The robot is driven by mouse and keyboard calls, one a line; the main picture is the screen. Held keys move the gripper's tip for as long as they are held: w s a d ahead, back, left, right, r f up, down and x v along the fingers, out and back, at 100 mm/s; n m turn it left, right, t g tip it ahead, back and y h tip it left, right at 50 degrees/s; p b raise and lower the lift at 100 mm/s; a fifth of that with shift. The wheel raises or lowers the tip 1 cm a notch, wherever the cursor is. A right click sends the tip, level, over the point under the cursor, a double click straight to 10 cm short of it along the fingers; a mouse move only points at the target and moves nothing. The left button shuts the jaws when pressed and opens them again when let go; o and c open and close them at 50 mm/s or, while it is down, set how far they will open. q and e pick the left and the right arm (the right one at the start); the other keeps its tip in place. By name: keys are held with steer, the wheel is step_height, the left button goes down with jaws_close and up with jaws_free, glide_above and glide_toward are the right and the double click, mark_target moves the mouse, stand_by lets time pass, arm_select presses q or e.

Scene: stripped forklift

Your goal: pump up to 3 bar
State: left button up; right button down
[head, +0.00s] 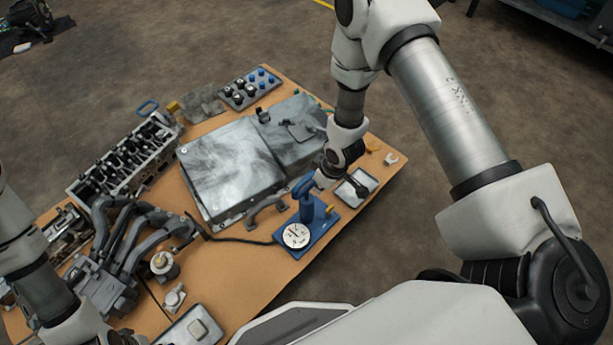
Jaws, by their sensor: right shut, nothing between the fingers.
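A blue hand pump (316,232) stands on the wooden table near its front right edge, with a blue cylinder and a blue handle (303,186) on top. Its round white gauge (296,235) faces up; the needle is too small to read. A black hose (235,239) runs left from the pump. My right gripper (361,190) is shut and empty, pointing down over a small tray to the right of the pump handle, apart from it. My left arm shows at the lower left; its fingers are out of sight.
A grey metal case (230,168) lies behind the pump, with a grey curved handle (267,205) between them. A cylinder head (125,160) and manifold pipes (130,235) fill the left. The small tray (368,180) lies right of the pump. Bare table shows in front.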

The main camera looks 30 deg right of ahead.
steer(key=v, duration=1.2)
stand_by(1.5)
steer(key=shift+w+a+f+t+y, duration=0.3)
steer(key=shift+w+f+t, duration=0.2)
steer(key=shift+f, duration=0.1)
steer(key=shift+w+a+f+t+y, duration=0.35)
steer(key=shift+w+f+t, duration=0.15)
steer(key=shift+w+f, duration=0.1)
